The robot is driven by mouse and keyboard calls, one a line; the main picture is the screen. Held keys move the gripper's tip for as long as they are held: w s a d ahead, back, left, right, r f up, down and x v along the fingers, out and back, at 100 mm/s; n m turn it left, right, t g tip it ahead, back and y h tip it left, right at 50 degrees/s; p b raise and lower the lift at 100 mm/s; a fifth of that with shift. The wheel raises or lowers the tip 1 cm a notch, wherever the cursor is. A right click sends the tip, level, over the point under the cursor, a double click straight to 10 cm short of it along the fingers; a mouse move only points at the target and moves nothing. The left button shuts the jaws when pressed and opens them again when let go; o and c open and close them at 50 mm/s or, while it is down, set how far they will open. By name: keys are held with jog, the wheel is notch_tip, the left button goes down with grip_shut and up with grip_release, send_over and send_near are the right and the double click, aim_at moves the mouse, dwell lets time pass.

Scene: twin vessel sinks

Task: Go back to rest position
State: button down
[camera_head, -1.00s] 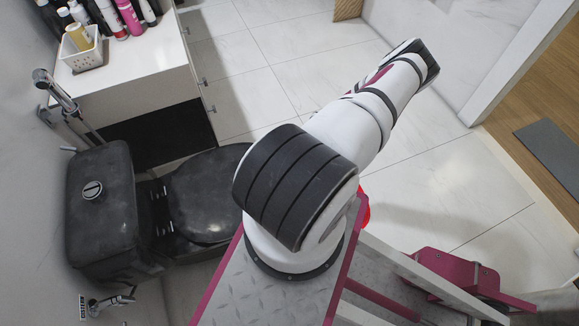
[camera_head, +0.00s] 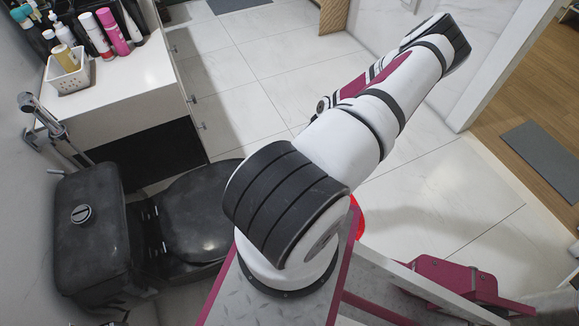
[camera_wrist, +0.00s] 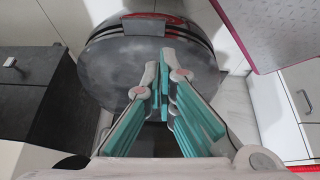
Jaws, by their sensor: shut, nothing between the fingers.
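My gripper (camera_wrist: 162,62) shows in the wrist view, its two teal-padded fingers close together at the tips with nothing between them. A magenta-marked link shows behind the upper arm. My gripper is hidden behind the arm in the head view.
A black toilet (camera_head: 195,225) stands left of my arm. A white counter (camera_head: 120,95) holds a basket (camera_head: 68,72) and several bottles. Tiled floor (camera_head: 250,95) is open ahead. In the wrist view, a dark cabinet (camera_wrist: 30,85) is at left.

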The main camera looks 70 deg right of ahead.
jog(key=shift+s+r, duration=0.1)
jog(key=shift+r, duration=0.15)
